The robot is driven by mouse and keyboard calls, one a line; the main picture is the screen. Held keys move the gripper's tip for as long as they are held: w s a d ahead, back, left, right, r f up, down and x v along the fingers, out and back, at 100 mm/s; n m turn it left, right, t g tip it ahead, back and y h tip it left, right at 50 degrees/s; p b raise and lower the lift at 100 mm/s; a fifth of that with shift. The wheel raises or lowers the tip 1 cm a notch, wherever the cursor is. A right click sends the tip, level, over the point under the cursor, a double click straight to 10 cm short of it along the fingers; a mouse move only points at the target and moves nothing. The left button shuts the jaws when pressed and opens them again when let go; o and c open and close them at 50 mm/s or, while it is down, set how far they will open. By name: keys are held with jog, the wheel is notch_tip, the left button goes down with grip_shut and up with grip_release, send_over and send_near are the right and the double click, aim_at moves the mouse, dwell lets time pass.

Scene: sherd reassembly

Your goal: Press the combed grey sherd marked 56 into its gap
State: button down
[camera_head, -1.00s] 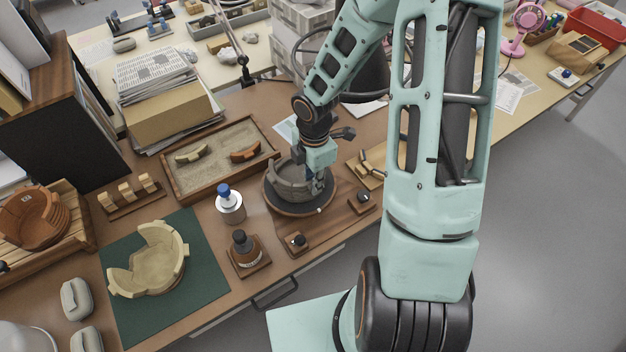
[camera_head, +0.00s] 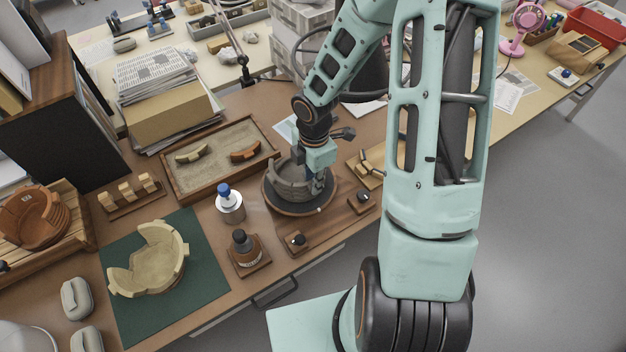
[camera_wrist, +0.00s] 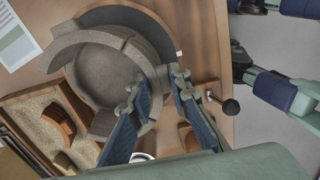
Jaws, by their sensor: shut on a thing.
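The grey pot (camera_head: 288,188) stands upright on a round dark turntable (camera_head: 300,211), and its wall rises unevenly. In the wrist view I look down into the pot (camera_wrist: 103,75). My gripper (camera_head: 311,178) is at the pot's right wall; it also shows in the wrist view (camera_wrist: 162,80). Its blue fingers are shut on a grey sherd (camera_wrist: 160,84), seen edge-on between the fingertips at the wall line. The fingers hide much of the sherd. I cannot read the mark 56, nor tell whether the sherd is fully seated.
A sand tray (camera_head: 168,184) with a cream and an orange sherd lies behind left. A blue-capped jar (camera_head: 230,205), a dark-topped bottle (camera_head: 243,248) and small knobbed blocks (camera_head: 297,241) stand close by. A cream pot (camera_head: 150,262) sits on a green mat (camera_head: 205,285).

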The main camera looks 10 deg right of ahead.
jog(key=shift+f, duration=0.1)
jog(key=c, duration=1.7)
grip_release()
notch_tip(320, 180, up, 12)
jog(key=shift+s, duration=0.15)
